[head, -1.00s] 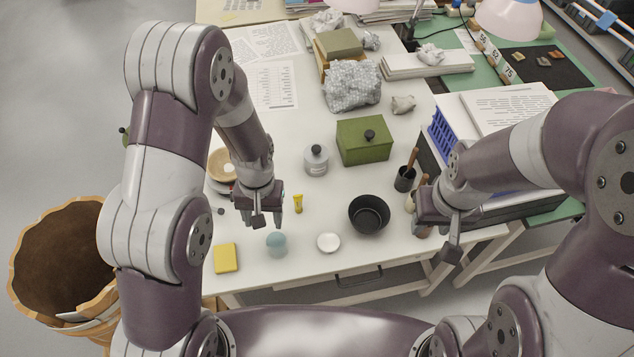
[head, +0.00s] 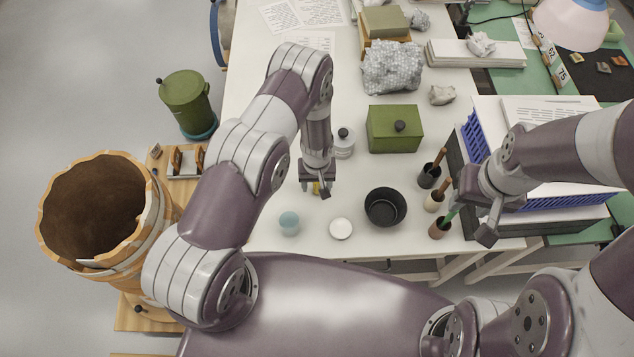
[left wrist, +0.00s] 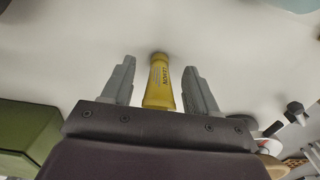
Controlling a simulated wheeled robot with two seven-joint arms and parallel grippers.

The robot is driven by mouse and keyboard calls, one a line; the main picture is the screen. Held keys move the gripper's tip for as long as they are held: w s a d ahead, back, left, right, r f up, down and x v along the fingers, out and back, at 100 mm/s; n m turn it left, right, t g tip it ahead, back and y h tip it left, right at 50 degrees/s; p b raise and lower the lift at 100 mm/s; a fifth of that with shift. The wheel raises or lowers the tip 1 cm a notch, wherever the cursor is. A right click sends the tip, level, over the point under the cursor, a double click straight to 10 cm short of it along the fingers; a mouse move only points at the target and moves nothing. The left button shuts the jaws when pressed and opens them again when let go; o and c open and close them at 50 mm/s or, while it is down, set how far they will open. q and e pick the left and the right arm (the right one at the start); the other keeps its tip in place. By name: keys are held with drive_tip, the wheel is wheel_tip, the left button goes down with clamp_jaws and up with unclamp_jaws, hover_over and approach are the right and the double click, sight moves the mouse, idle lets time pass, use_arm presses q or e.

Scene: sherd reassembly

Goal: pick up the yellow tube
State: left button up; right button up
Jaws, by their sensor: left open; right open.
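The yellow tube (left wrist: 158,82) lies on the white table and shows between the two fingers of my left gripper (left wrist: 159,85) in the left wrist view. The fingers are open, with a gap on each side of the tube. In the head view only a small part of the yellow tube (head: 315,188) shows, under my left gripper (head: 314,192). I cannot tell how far the fingertips are above the table. My right gripper (head: 484,225) is open and empty near the table's front right, by the brush holders.
A pale blue cup (head: 289,224), a white dish (head: 340,229) and a black bowl (head: 385,207) stand near the tube. A grey lidded jar (head: 344,143) and a green box (head: 394,129) are behind. Brush holders (head: 429,176) stand at the right.

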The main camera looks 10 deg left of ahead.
use_arm(q)
drive_tip(key=shift+s+d+f, duration=0.1)
drive_tip(key=shift+s+f, duration=0.05)
drive_tip(key=shift+s, duration=0.05)
drive_tip(key=shift+w+f, duration=0.15)
drive_tip(key=shift+w, duration=0.15)
drive_tip(key=c, duration=1)
clamp_jaws()
drive_tip(key=shift+r, duration=0.3)
drive_tip(key=r, duration=0.1)
drive_tip(key=r+b, duration=0.2)
drive_tip(key=shift+s+d+r, duration=0.25)
drive_tip(key=shift+d+r, duration=0.15)
drive_tip(key=s+d+r+b, duration=0.2)
drive_tip(key=s+d+r, duration=0.2)
drive_tip(key=d, duration=0.5)
wheel_tip(320, 180, up, 3)
drive_tip(key=shift+s+d+f, duration=0.15)
drive_tip(key=shift+s+d, duration=0.15)
drive_tip(key=shift+s, duration=0.1)
